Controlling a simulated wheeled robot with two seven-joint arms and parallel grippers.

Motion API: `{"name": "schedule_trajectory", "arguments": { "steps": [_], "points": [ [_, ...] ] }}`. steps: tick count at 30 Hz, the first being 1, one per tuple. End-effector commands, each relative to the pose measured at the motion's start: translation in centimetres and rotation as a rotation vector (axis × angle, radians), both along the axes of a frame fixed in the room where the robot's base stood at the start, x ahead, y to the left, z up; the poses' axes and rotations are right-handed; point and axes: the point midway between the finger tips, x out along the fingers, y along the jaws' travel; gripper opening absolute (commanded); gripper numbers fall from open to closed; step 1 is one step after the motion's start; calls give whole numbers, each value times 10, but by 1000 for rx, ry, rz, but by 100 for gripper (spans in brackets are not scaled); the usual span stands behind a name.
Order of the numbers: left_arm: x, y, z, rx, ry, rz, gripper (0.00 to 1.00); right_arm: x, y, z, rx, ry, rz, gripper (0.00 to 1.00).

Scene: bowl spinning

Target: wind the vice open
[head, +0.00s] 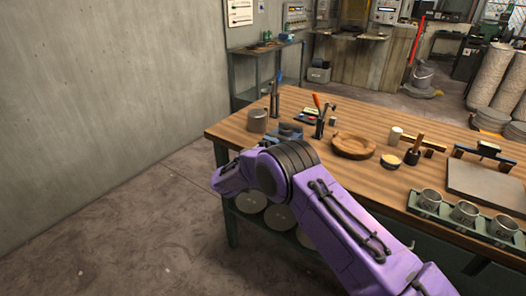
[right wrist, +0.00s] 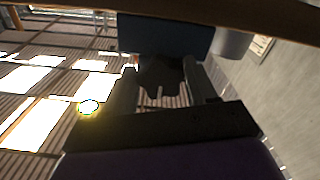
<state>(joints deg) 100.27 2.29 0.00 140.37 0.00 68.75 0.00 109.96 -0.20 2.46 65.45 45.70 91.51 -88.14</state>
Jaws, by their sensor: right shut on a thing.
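The blue-grey vice (head: 286,132) stands near the front left edge of the wooden workbench, partly hidden behind my purple right arm. In the right wrist view its blue body (right wrist: 165,36) fills the top middle, just beyond the fingers. My right gripper (right wrist: 161,82) shows there with one finger on each side of a dark piece in front of the vice, apparently its handle, and is shut on it. The fine shape of the handle is lost in shadow. In the head view the right fingers are hidden by the arm. My left gripper is in no view.
On the workbench (head: 370,176), a grey cylinder (head: 257,121) stands left of the vice and a dark upright tool (head: 320,120) right of it. A wooden bowl (head: 353,146) lies further right. A tray (head: 470,228) with metal cups sits at the right front edge.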

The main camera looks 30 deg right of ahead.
Motion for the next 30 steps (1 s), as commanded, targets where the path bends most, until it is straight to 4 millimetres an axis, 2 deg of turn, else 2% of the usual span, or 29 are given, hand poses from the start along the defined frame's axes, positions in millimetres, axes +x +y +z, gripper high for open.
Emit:
{"name": "schedule_trajectory", "arguments": {
  "steps": [14, 15, 17, 18, 26, 30],
  "points": [
    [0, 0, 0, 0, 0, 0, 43, 0, 0, -1, -6, 18, 1, 26],
    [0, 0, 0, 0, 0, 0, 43, 0, 0, -1, -6, 18, 1, 60],
    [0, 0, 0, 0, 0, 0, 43, 0, 0, -1, -6, 18, 1, 79],
    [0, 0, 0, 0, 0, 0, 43, 0, 0, -1, -6, 17, 1, 82],
    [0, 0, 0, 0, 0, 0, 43, -1, 1, -1, -6, 15, 1, 82],
    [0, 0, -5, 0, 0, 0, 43, -6, 18, -2, -5, 15, 4, 82]
  ]
}}
